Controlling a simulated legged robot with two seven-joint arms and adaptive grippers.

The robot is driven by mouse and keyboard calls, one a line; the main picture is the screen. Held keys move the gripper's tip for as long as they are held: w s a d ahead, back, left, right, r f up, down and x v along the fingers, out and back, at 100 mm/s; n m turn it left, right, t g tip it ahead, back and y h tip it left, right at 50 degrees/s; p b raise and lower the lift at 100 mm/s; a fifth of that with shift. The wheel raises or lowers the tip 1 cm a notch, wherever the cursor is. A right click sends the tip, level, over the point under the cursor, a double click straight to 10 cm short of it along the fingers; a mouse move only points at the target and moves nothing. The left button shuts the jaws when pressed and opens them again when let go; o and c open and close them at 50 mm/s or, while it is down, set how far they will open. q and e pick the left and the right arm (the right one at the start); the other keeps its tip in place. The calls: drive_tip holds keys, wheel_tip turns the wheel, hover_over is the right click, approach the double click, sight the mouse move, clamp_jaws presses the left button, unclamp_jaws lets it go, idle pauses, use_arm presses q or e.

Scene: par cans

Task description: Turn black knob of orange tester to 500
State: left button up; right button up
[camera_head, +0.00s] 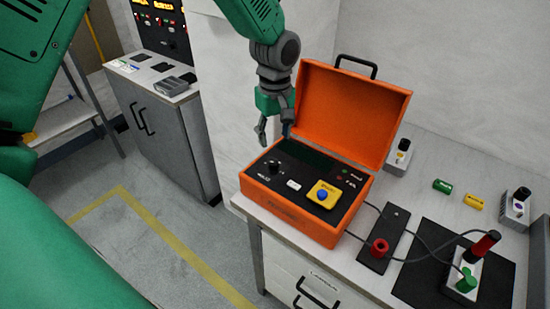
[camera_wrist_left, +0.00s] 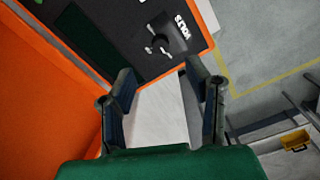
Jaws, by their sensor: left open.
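The orange tester (camera_head: 305,222) is an open case on the white bench, its lid raised. Its black panel carries a black knob (camera_head: 273,167) at the left and a yellow block with a blue button at the right. In the left wrist view the black knob (camera_wrist_left: 161,42) shows near the top, by the word VOLTS. My left gripper (camera_head: 274,138) is open and empty, pointing down above the rear left of the tester, apart from the knob. In the left wrist view its two fingers (camera_wrist_left: 165,95) are spread, with white bench surface between them. The knob's scale numbers are too small to read.
The raised lid (camera_head: 350,110) stands just right of my left gripper. Small green and yellow cylinders lie on the bench (camera_head: 425,208). Open floor is at the left.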

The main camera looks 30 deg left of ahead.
sight(274, 162)
use_arm(q)
drive_tip(key=f, duration=0.6)
drive_tip(key=a+f, duration=0.1)
drive_tip(key=f, duration=0.1)
drive_tip(key=shift+w+a+f, duration=0.1)
drive_tip(key=shift+w+f, duration=0.25)
drive_tip(key=shift+f, duration=0.05)
drive_tip(key=shift+s+a+f, duration=0.1)
drive_tip(key=shift+a+f, duration=0.05)
drive_tip(key=shift+f, duration=0.4)
drive_tip(key=shift+d, duration=0.7)
drive_tip(key=c, duration=0.3)
drive_tip(key=shift+r, duration=0.1)
clamp_jaws()
drive_tip(key=shift+a, duration=0.3)
